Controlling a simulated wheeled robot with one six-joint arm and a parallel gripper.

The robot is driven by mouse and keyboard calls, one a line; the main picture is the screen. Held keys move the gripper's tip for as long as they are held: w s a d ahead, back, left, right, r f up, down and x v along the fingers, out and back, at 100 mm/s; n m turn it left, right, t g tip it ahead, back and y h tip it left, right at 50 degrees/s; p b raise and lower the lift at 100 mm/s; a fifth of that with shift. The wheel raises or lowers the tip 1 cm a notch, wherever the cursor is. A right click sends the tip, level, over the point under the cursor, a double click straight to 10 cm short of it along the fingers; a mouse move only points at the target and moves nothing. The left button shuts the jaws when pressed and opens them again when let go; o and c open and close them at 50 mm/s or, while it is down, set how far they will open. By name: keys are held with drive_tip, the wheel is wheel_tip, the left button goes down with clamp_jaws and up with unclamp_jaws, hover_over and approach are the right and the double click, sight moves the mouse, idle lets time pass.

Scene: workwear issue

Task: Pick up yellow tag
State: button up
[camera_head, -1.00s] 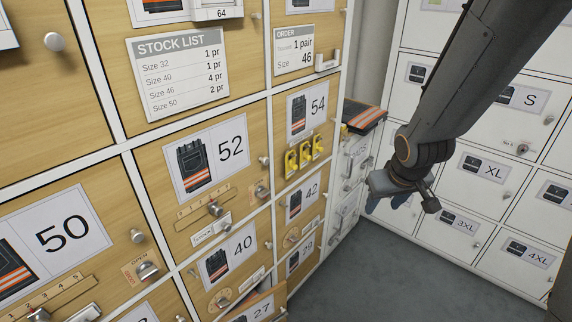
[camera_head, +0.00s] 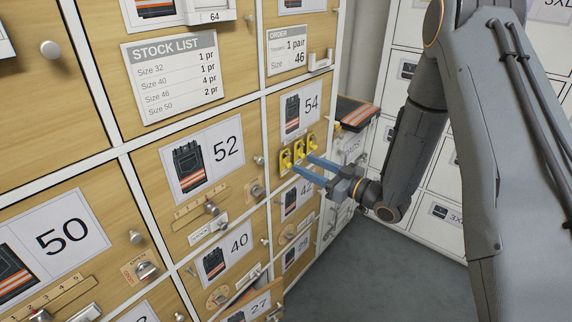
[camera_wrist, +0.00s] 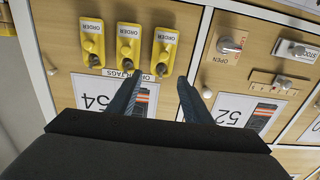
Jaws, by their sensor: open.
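Three yellow tags hang in a row on the door marked 54; in the head view they are the left tag (camera_head: 285,160), the middle tag (camera_head: 298,151) and the right tag (camera_head: 311,142). Each carries a white ORDER label and hangs on a small knob or hook. In the wrist view, turned over, they show as tags at left (camera_wrist: 92,42), middle (camera_wrist: 128,46) and right (camera_wrist: 164,50). My gripper (camera_head: 302,167) is open, its two blue fingers just in front of and below the tags. In the wrist view my fingertips (camera_wrist: 160,82) lie apart, with nothing visible between them.
The door with knobs for size 52 (camera_head: 215,155) stands to the left, with a dial and slider. A black folded garment with orange stripes (camera_head: 355,113) lies on drawers at right. White lockers fill the far right. A lower door marked 27 (camera_head: 250,312) seems ajar.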

sight(290, 164)
drive_tip(key=p+x, duration=0.2)
drive_tip(key=x, duration=0.5)
drive_tip(key=shift+s+a+f, duration=0.1)
drive_tip(key=shift+f, duration=0.1)
drive_tip(key=c, duration=0.8)
drive_tip(key=shift+r, duration=0.15)
